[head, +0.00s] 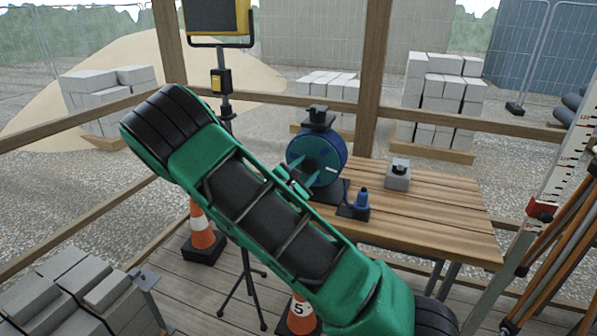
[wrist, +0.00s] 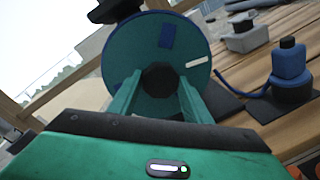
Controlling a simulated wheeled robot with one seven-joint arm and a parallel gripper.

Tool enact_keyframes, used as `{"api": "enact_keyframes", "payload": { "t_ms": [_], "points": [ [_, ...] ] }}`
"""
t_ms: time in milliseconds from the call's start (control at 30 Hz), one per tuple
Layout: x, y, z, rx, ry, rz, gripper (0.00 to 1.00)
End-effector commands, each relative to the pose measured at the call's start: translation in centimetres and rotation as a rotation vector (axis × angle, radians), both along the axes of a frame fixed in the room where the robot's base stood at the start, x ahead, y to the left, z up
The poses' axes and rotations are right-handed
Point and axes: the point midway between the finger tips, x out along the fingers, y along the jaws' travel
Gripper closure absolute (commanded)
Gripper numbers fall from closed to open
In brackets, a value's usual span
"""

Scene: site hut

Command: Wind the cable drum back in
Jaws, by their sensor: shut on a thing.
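The cable drum (head: 324,148) stands on the wooden table with its blue-green round face toward me. In the wrist view the drum face (wrist: 135,45) carries a blue patch and a white mark (wrist: 199,62). My gripper (head: 303,169) reaches to the drum's face. In the wrist view its two green fingers (wrist: 159,88) close on a dark knob (wrist: 160,76) in front of the drum's middle. The fingers partly hide the knob and the lower drum.
The blue piece (head: 361,199) stands on a dark base right of the drum. A grey block (head: 397,175) with a dark top sits farther right. The table's (head: 450,220) right part is clear. A lamp stand (head: 224,82), rails, cones and orange tripod legs (head: 562,255) surround the table.

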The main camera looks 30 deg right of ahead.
Motion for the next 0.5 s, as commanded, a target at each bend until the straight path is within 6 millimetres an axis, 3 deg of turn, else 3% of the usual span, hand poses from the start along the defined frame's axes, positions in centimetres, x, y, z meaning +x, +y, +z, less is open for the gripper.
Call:
{"api": "enact_keyframes", "payload": {
  "t_ms": [433,467,500],
  "points": [
    [0.38,0.38,-0.52,0.007,0.010,0.014,0.96],
    [0.39,0.38,-0.51,0.007,0.010,0.014,0.51],
    [0.36,0.33,-0.46,0.006,0.009,0.013,0.41]
  ]
}}
